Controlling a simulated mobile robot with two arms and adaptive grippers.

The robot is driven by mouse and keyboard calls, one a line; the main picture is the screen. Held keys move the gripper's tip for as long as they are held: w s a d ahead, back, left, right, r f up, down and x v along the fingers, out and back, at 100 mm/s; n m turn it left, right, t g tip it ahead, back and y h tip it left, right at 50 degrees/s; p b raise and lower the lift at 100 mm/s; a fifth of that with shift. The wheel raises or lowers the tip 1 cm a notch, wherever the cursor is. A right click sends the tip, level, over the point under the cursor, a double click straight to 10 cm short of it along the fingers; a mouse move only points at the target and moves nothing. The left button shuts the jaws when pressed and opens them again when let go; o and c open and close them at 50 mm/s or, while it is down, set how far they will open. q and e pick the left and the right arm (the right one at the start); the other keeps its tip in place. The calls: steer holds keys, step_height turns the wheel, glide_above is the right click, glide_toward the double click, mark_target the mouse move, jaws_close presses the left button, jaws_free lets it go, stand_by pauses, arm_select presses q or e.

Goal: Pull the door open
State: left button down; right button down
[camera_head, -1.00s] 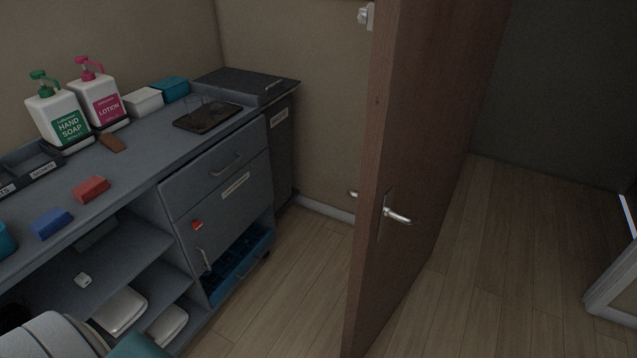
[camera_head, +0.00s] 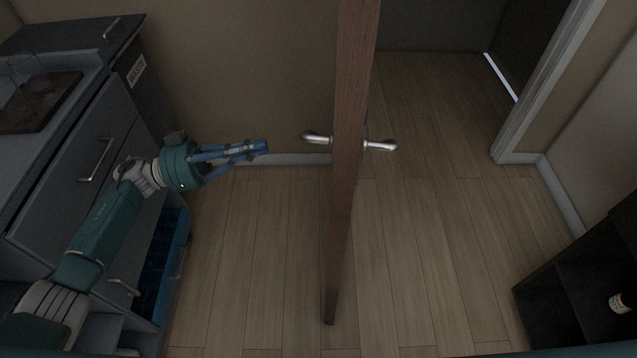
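The brown wooden door (camera_head: 349,160) stands ajar and shows nearly edge-on in the head view, with floor on both sides of it. It has a silver lever handle on each face: the left handle (camera_head: 318,138) and the right handle (camera_head: 381,146). My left gripper (camera_head: 262,146) reaches in from the left. Its fingertips are close together, to the left of the left handle and apart from it. Whether the fingers fully meet is hard to make out, and nothing shows between them. My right gripper is out of view.
A blue crate (camera_head: 160,262) sits low there. A doorway with a pale frame (camera_head: 548,80) is at the right, and a dark shelf (camera_head: 575,290) at lower right. Floor around the door is clear.

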arm_select(q)
steer(key=s+a+r+m+g+y, duration=0.1)
steer(key=s+r+m+g+y, duration=0.15)
steer(key=s+g, duration=0.35)
steer(key=s+d+p, duration=0.1)
steer(key=s+d, duration=0.1)
steer(key=d, duration=1.1)
steer(key=shift+d+f+m, duration=0.25)
steer(key=shift+m, duration=0.2)
steer(key=shift+s+h, duration=0.1)
steer(key=shift+h, duration=0.15)
